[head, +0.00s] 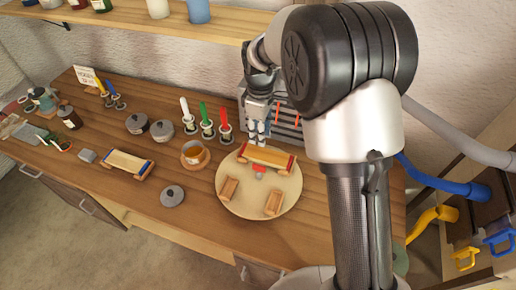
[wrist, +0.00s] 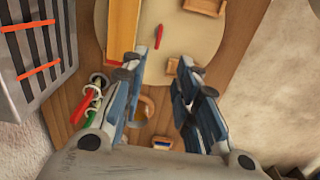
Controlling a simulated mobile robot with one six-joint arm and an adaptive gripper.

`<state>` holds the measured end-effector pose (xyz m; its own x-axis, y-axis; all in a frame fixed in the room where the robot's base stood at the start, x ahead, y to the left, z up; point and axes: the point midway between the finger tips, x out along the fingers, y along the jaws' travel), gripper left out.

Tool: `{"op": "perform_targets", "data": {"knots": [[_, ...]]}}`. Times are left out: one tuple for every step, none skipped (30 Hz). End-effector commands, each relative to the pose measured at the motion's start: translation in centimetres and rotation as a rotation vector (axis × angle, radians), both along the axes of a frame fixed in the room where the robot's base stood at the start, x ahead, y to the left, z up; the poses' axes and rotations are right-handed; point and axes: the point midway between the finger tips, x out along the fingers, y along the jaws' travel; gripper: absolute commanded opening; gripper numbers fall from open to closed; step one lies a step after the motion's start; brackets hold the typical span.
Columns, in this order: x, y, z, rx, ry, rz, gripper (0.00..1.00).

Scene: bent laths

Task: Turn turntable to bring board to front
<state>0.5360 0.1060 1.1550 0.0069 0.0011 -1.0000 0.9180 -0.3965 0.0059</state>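The turntable (head: 250,203) is a pale round wooden disc on the bench, also in the wrist view (wrist: 190,45). Two small wooden blocks (head: 229,188) (head: 273,203) sit on the front part, and a small red piece (head: 259,168) lies near the middle. My gripper (head: 257,140) is above the turntable's back edge, near the board. In the wrist view its fingers (wrist: 160,66) are apart with nothing between them.
A grey rack with orange bars (head: 284,118) stands close behind my gripper. Red, green and white-handled tools (head: 206,120) and a brown cup (head: 194,153) stand left of the turntable. A shelf hangs above.

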Motion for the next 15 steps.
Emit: {"op": "perform_targets", "data": {"knots": [[0.2, 0.2, -0.4, -0.001, 0.005, 0.011, 0.28], [0.2, 0.2, -0.6, -0.001, 0.007, 0.015, 0.28], [0.3, 0.2, -1.0, -0.002, 0.008, 0.019, 0.28], [0.3, 0.2, -1.3, -0.002, 0.01, 0.021, 0.28], [0.3, 0.2, -1.6, -0.002, 0.011, 0.022, 0.28], [0.3, 0.2, -2.1, -0.002, 0.011, 0.022, 0.28], [0.3, 0.2, -2.5, -0.002, 0.01, 0.021, 0.28], [0.2, 0.2, -3.1, -0.002, 0.011, 0.021, 0.28], [0.2, 0.2, -3.9, -0.003, 0.012, 0.021, 0.28], [0.2, 0.2, -4.5, -0.003, 0.011, 0.02, 0.28], [0.2, 0.2, -5.1, -0.003, 0.012, 0.02, 0.28], [0.2, 0.2, -6.0, -0.003, 0.012, 0.02, 0.28], [0.2, 0.2, -6.7, -0.002, 0.013, 0.02, 0.28], [0.2, 0.2, -7.4, -0.003, 0.012, 0.02, 0.28], [0.2, 0.2, -8.3, -0.003, 0.012, 0.02, 0.28]]}}
